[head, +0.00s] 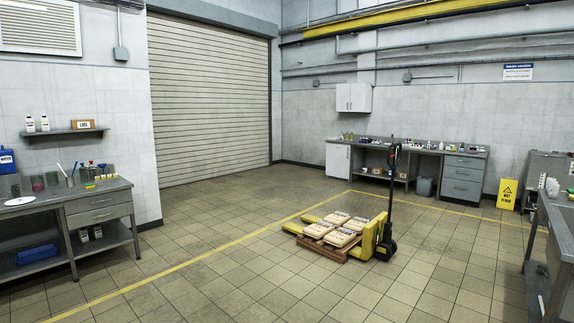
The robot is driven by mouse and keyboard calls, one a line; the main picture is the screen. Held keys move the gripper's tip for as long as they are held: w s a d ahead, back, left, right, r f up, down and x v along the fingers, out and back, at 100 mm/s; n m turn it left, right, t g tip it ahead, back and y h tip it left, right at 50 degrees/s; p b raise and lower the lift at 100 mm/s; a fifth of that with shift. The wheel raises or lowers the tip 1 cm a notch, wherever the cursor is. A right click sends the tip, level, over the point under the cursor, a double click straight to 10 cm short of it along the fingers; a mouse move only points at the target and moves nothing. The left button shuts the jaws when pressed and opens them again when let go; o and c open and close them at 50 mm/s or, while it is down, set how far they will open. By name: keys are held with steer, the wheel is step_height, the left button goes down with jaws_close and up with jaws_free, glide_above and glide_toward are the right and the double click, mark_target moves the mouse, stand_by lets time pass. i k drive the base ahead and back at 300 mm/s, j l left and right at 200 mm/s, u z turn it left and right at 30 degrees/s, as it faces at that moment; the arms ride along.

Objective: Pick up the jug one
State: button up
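I cannot make out a jug for certain in the head view. White vessels (550,186) stand at the right edge on a metal counter, too small to tell if one is a jug. Beakers and bottles stand on the left bench (110,188), and small containers line the far bench (425,147); none is clearly a jug. My gripper is not in view.
A yellow pallet jack (369,240) with sacks (337,219) on a wooden pallet stands mid-room. A yellow wet-floor sign (507,194) stands before the right wall. A yellow line crosses the tiled floor. The foreground floor is clear. The roller door (210,100) is shut.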

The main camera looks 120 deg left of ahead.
mark_target(38, 182)
steer(key=u, duration=5.3)
